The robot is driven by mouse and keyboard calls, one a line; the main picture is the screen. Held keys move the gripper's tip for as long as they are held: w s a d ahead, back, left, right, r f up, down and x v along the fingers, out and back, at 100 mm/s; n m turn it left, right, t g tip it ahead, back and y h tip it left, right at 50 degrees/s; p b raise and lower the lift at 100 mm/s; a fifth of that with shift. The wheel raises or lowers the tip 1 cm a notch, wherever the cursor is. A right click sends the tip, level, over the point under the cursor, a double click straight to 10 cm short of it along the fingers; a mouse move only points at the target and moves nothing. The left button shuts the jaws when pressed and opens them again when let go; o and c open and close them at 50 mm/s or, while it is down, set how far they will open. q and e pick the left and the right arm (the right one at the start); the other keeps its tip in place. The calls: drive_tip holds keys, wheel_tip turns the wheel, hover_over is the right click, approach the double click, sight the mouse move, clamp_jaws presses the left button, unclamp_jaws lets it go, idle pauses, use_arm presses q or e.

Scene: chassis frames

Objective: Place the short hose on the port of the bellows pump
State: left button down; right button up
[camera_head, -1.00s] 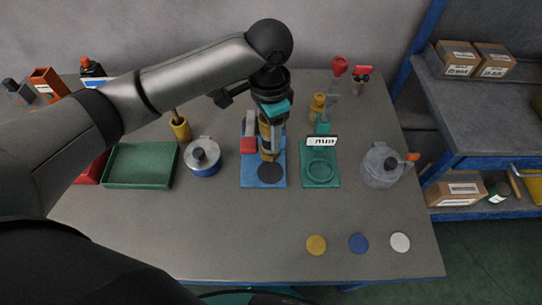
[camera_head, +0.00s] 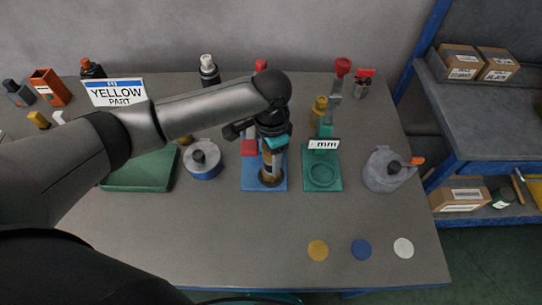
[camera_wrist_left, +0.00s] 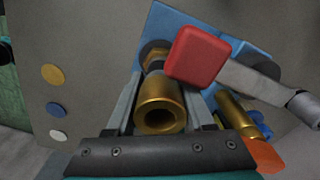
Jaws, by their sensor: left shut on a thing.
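A gold hollow tube (camera_wrist_left: 160,100), which I take for the short hose, is between the fingers of my left gripper (camera_head: 271,168), shut on it. In the left wrist view its open end faces the camera. Its far end is at the dark round spot on a blue plate (camera_head: 249,182); the fixture on this plate seems to be the bellows pump, though I cannot be sure. I cannot tell whether the tube touches the spot. A red block (camera_wrist_left: 198,57) on a grey lever stands beside the tube. My right gripper is not in view.
A green fixture (camera_head: 322,177) with an "mm" display stands just right. Lidded grey pots stand left (camera_head: 203,160) and right (camera_head: 385,168). A green tray (camera_head: 140,172) lies partly under my left arm. The front table is clear except for flat yellow, blue and white discs.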

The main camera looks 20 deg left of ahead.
use_arm(q)
drive_tip(key=shift+c, duration=1.4)
unclamp_jaws()
wheel_tip(320, 180, up, 12)
drive_tip(key=shift+r+p, duration=0.1)
drive_tip(key=shift+p, duration=0.85)
